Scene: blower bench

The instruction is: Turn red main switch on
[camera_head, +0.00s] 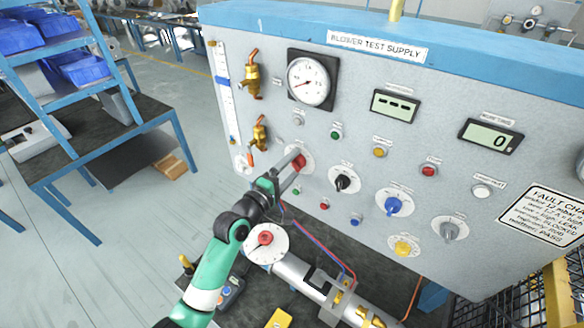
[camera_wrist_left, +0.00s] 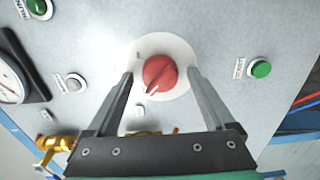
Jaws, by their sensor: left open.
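The red main switch (camera_head: 299,161) is a round red knob on a white disc on the grey panel. In the left wrist view the red knob (camera_wrist_left: 159,73) shows a white pointer mark toward its lower edge. My left gripper (camera_head: 290,173) is at the panel in front of the switch and partly hides it. In the left wrist view the open fingers (camera_wrist_left: 161,80) stand on both sides of the knob, with a visible gap on each side. Whether the tips touch the disc, I cannot tell. My right gripper is not in view.
A black knob (camera_head: 346,183), a blue knob (camera_head: 393,205) and a grey knob (camera_head: 449,231) sit to the right. A brass valve (camera_head: 259,132) is to the left. A white dial with a red centre (camera_head: 266,243) is below, near my arm.

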